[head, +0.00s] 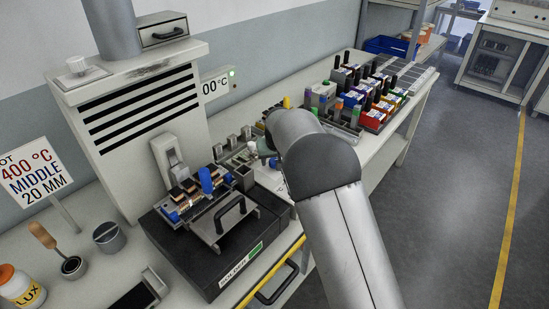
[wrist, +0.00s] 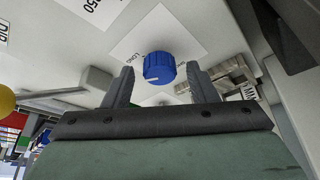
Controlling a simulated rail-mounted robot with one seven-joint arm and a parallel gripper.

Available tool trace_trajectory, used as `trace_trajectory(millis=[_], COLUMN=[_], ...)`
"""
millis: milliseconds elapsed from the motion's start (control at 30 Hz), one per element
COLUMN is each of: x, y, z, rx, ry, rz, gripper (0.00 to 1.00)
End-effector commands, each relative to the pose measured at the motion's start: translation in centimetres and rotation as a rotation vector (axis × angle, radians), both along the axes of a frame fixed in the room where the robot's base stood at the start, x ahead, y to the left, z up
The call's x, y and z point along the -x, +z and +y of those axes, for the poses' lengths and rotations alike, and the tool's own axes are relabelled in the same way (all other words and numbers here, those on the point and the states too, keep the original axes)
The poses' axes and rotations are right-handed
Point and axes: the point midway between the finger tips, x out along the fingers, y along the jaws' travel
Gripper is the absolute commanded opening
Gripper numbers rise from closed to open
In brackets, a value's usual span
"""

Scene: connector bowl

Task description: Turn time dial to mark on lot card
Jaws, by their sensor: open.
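The blue time dial (wrist: 158,68) sits on a white label plate (wrist: 190,38) in the wrist view, with "LONG" printed to its left. Its pointer direction is too small to tell. My gripper (wrist: 160,86) is open, with one finger on each side of the dial in the picture; I cannot tell whether either touches it. The lot card (head: 32,175) stands at the left in the head view and reads 400 °C, MIDDLE, 20 MM. In the head view my arm hides most of my gripper and the dial.
A black soldering base with a metal fixture (head: 222,222) stands left of my arm. A vented machine (head: 140,110) rises behind it. A rack of coloured connector bins (head: 375,100) is beyond my arm. A flux jar (head: 20,287) stands at the front left. A yellow ball (wrist: 5,101) shows in the wrist view.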

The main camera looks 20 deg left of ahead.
Motion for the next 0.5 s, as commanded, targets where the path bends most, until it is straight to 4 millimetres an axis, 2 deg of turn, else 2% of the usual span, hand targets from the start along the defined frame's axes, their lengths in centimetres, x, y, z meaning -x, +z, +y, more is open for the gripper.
trace_trajectory(millis=[267,300,433,500], x=[-0.09,-0.08,-0.08,-0.08], y=[-0.17,-0.17,-0.16,-0.16], z=[0.01,0.02,0.02,0.02], rx=[0.000,0.000,0.000,0.000], ry=[0.000,0.000,0.000,0.000], rz=[-0.001,0.000,0.000,0.000], gripper=[0.52,0.47,0.11,0.08])
